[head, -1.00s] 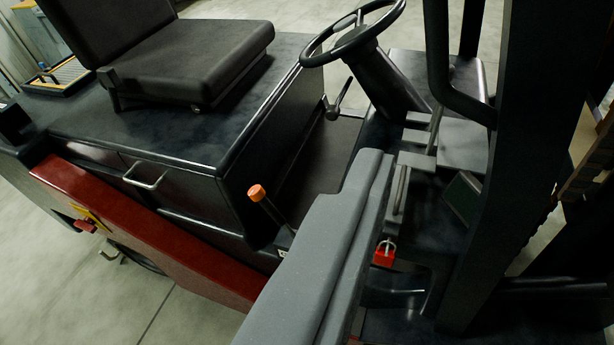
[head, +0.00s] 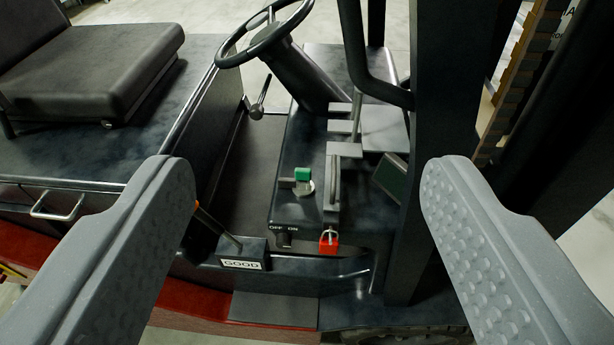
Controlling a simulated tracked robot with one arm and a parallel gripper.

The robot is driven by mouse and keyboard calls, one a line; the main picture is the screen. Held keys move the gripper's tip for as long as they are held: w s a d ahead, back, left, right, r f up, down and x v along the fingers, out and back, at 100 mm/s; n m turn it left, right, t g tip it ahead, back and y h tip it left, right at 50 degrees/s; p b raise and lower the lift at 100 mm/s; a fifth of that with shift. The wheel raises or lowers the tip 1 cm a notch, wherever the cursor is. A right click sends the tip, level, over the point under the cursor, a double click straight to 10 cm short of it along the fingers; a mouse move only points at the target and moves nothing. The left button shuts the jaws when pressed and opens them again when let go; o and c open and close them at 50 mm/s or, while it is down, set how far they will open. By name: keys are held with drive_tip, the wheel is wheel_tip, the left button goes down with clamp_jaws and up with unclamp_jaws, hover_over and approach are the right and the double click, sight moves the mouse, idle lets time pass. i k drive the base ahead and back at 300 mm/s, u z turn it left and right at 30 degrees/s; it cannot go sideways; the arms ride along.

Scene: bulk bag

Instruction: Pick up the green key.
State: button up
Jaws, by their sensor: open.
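The green key (head: 302,174) has a small green head and stands in a round metal switch (head: 303,188) on the dark dash panel of a forklift, in the middle of the head view. My gripper (head: 305,190) is open and empty. Its two grey fingers frame the panel, one at the left and one at the right. The key lies between them in the picture, farther away, and neither finger touches it.
A red padlock (head: 329,241) hangs just below and right of the key. A steering wheel (head: 265,35) is above, and a dark mast post (head: 440,150) rises at the right. A lever in a box marked GOOD (head: 242,254) is at lower left. The seat (head: 90,65) is upper left.

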sight(302, 175)
drive_tip(key=k, duration=1.3)
drive_tip(key=u, duration=0.5)
drive_tip(key=i, duration=0.75)
drive_tip(key=u, duration=0.45)
drive_tip(key=i, duration=1.3)
drive_tip(key=z, duration=0.75)
drive_tip(key=i, duration=0.5)
drive_tip(key=z, duration=0.4)
